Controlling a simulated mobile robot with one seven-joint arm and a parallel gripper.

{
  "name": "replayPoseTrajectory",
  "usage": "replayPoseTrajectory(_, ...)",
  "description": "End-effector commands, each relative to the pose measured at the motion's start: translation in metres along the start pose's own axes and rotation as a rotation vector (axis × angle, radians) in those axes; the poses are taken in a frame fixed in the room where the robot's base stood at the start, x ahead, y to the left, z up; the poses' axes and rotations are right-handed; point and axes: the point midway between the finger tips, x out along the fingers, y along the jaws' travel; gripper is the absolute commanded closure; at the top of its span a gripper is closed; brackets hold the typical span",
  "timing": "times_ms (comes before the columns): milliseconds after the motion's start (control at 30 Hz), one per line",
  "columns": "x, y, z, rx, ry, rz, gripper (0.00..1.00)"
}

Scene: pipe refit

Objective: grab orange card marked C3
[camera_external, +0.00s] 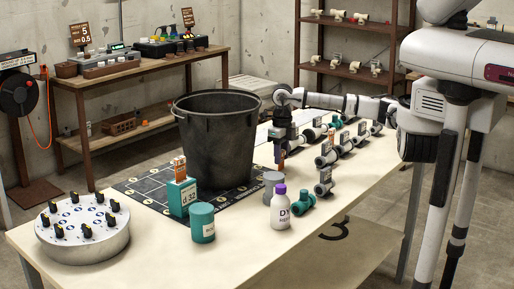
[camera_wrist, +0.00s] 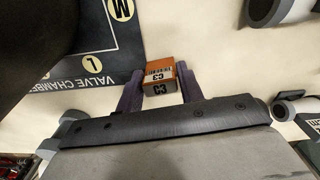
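The orange card marked C3 (camera_wrist: 160,74) shows in the wrist view as a small block with an orange top edge and a white label. The two dark fingers of my gripper (camera_wrist: 161,84) stand against its left and right sides with no clear gap, so the gripper looks shut on it. In the external view my gripper (camera_external: 279,150) points down at the table, just right of the black bucket, and a bit of orange shows at its fingertips. Whether the card touches the table is hidden.
The black bucket (camera_external: 215,140) stands close left on a dark mat (camera_external: 135,188). Pipe fittings (camera_external: 327,152) line the table to the right. A white bottle with a purple cap (camera_external: 281,210) and a teal fitting (camera_external: 303,203) stand in front. A teal d 32 block (camera_external: 182,198) holds another orange card (camera_external: 179,170).

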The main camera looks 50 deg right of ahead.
Motion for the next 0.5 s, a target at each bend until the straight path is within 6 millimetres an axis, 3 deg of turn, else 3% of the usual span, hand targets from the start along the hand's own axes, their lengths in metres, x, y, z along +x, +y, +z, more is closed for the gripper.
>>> replayPoseTrajectory(33, -0.0001, 0.0000, 0.0000, 0.000, 0.000, 0.000, 0.70)
replayPoseTrajectory(167, -0.0002, 0.0000, 0.0000, 0.000, 0.000, 0.000, 0.86)
replayPoseTrajectory(500, -0.0098, -0.0006, 0.0004, 0.000, -0.001, -0.002, 0.86)
